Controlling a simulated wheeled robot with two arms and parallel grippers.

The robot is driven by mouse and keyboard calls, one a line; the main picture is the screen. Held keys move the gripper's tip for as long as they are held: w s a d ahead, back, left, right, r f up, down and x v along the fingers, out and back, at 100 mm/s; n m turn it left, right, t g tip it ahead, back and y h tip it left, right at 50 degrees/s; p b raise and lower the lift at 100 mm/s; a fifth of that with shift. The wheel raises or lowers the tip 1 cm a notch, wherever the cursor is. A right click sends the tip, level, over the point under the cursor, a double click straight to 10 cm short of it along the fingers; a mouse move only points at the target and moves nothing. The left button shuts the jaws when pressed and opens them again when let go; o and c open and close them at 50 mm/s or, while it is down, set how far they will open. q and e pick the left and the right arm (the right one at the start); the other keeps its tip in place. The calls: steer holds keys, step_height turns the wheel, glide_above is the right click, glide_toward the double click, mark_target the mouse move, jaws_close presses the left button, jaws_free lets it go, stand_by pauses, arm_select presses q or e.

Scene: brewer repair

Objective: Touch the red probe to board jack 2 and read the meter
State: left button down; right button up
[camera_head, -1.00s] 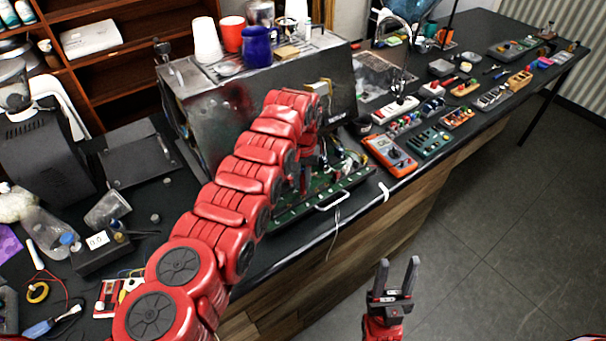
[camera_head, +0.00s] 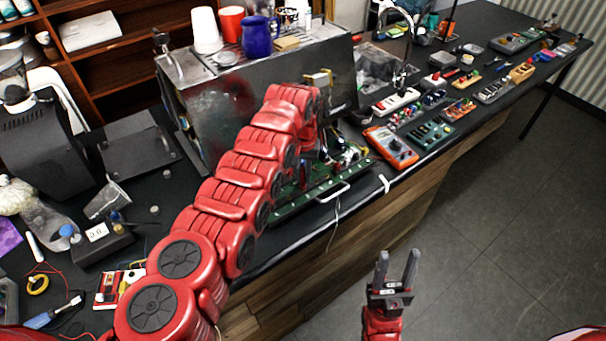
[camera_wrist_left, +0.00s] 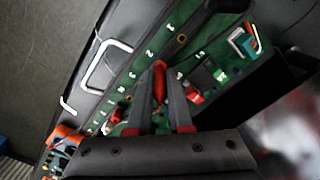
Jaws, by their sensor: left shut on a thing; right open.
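The green board (camera_head: 305,193) lies in a pulled-out tray at the front of the brewer (camera_head: 235,105). In the head view my arm mostly hides this gripper. The orange meter (camera_head: 391,147) lies right of the board; its reading is illegible. My right gripper (camera_head: 396,266) is open and empty.
The tray has a white handle (camera_head: 332,194) at the bench edge. Several small parts and tool holders (camera_head: 461,108) line the bench at right. A black box with a small display (camera_head: 97,236) sits at left. Open floor lies at right.

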mark_target(303, 168)
arm_select(q)
steer(key=shift+f+b, duration=0.75)
steer(key=shift+b, duration=0.6)
stand_by(1.4)
steer(key=shift+r, duration=0.1)
stand_by(2.1)
steer(key=shift+r, duration=2.5)
